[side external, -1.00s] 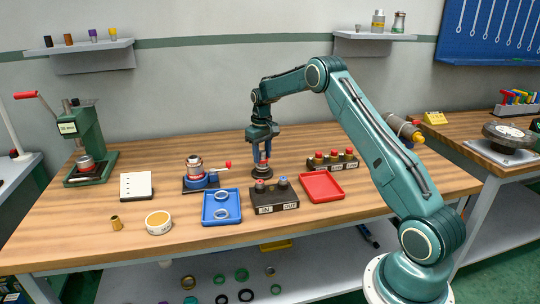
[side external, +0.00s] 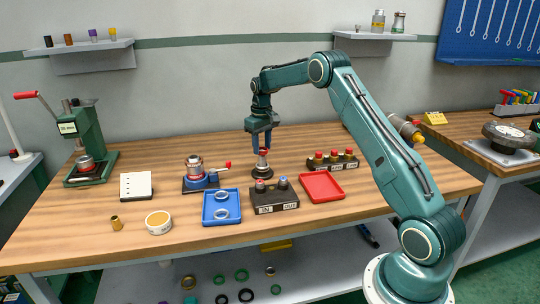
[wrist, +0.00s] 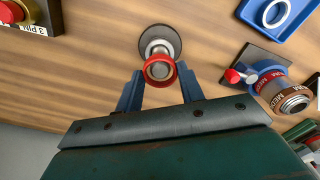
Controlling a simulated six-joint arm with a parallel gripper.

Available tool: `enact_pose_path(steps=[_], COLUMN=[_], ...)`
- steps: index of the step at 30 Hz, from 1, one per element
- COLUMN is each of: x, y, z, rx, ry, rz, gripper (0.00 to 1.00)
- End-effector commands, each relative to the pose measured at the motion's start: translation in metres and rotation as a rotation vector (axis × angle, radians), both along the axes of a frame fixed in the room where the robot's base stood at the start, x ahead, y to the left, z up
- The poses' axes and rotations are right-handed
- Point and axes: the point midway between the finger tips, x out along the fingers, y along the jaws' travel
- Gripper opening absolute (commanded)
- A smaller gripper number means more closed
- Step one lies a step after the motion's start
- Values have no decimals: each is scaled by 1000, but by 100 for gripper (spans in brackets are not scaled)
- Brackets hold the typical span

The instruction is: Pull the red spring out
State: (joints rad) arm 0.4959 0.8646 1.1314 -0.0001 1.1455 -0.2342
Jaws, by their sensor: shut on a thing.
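The red spring shows as a red ring (wrist: 160,57) around a silver core in the wrist view, and as a small red piece (side external: 263,152) in the side view. It is at the top of a short post on a round dark stand (side external: 262,173), whose disc also shows in the wrist view (wrist: 175,38). My gripper (side external: 262,147) points down from above, with its blue fingers (wrist: 159,80) on either side of the red spring, shut on it. I cannot tell how far the spring is up the post.
A black IN/OUT block (side external: 275,197) and a red tray (side external: 321,187) stand in front and to the right. A blue tray (side external: 207,216) with rings and a small vise with a red handle (side external: 205,180) are to the left. A block with red-topped pieces (side external: 333,161) is behind right.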

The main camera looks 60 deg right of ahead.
Motion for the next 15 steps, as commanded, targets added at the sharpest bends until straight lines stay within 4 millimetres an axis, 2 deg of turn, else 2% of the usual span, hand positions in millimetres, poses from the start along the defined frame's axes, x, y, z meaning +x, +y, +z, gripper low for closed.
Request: enact_pose_path(steps=[15], x=[0], y=[0], z=[18], rx=[-1], ry=[-2], rz=[0], gripper=[11])
